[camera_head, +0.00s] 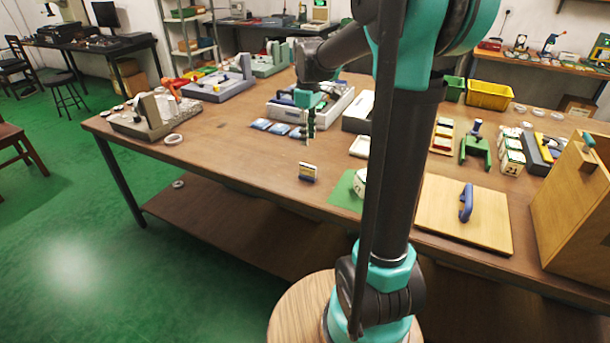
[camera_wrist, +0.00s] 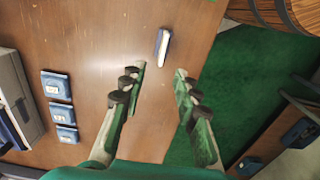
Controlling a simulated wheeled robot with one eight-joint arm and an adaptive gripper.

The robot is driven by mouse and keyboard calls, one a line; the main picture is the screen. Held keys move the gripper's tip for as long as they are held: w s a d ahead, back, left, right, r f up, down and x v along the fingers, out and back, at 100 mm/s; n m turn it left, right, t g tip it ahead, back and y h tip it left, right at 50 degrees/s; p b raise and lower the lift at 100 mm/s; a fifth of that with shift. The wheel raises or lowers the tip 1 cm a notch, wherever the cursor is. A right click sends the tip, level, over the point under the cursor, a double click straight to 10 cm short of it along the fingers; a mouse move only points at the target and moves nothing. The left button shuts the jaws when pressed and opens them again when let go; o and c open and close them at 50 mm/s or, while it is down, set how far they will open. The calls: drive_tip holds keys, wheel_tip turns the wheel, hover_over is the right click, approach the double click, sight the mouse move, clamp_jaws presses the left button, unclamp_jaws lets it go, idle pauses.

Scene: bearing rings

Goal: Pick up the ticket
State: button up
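The ticket (camera_head: 308,172) looks like a small upright card or block, with a pale and yellow face and dark blue lower part, on the brown table near its front edge. In the wrist view the ticket (camera_wrist: 162,47) lies just past the fingertips, roughly in line with the gap between them. My gripper (camera_head: 307,139) hangs above the table, behind and above the ticket, without touching it. In the wrist view my gripper (camera_wrist: 160,76) has its two fingers spread apart with nothing between them.
Several blue packets (camera_wrist: 57,86) lie beside a grey tray (camera_head: 327,108). A green mat (camera_head: 346,190) with a white round item lies right of the ticket. A wooden board with a blue handle (camera_head: 467,203) is farther right. The table left of the ticket is clear.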

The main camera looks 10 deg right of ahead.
hover_over(308, 167)
drive_tip(key=w, duration=0.1)
wheel_tip(308, 167, down, 7)
drive_tip(key=shift+r, duration=0.1)
drive_tip(key=shift+s+f, duration=0.15)
drive_tip(key=shift+f, duration=1.25)
drive_tip(key=shift+s+f, duration=0.15)
drive_tip(key=shift+f, duration=1.25)
drive_tip(key=shift+c, duration=0.2)
clamp_jaws()
